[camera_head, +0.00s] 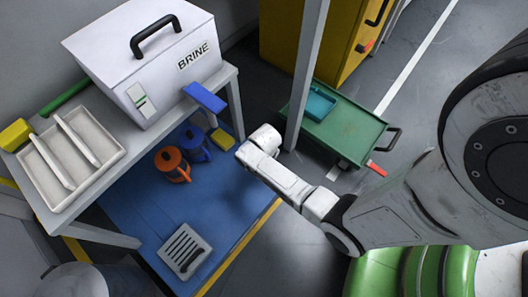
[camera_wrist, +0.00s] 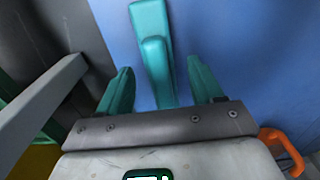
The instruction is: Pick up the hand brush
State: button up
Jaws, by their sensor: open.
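The hand brush (camera_wrist: 155,72) appears to be the long teal thing over the blue mat in the wrist view, with a narrower raised part toward me. My gripper (camera_wrist: 160,66) is open, one teal finger on each side of it. Gaps show between the brush and both fingers, so they look apart from it. The brush's near end is hidden behind the gripper body, and its bristles cannot be made out. In the head view my arm's white end hangs over the mat, my fingers are hidden, and I cannot pick out the brush.
An orange jug (camera_head: 172,165) and a blue jug (camera_head: 196,143) stand on the blue mat (camera_head: 150,215) under the bench (camera_head: 103,191). A grey post (camera_head: 306,70) and a green cart (camera_head: 345,132) are close to the right. A slotted grey tray (camera_head: 185,251) lies on the mat's near part.

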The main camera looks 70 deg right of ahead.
notch_tip(320, 180, down, 3)
jog(key=shift+r+b, duration=0.15)
jog(key=shift+b, duration=0.4)
jog(key=c, duration=1.1)
jog(key=shift+r, duration=0.2)
jog(key=shift+r+p, duration=0.2)
jog(key=shift+p, duration=0.1)
notch_tip(320, 180, up, 3)
jog(key=shift+s+r+p, duration=0.15)
jog(key=shift+r+p, duration=0.05)
jog(key=shift+p, duration=0.95)
jog(key=s+d+r+p, duration=0.2)
jog(key=s+r, duration=0.1)
jog(key=s, duration=0.1)
jog(key=s+d+r+p, duration=0.2)
jog(key=s+r+p, duration=0.1)
jog(key=s, duration=0.1)
jog(key=s+d+r+p, duration=0.2)
jog(key=s+r, duration=0.1)
jog(key=s, duration=0.1)
jog(key=shift+s+p, duration=0.25)
jog(key=shift+p, duration=0.05)
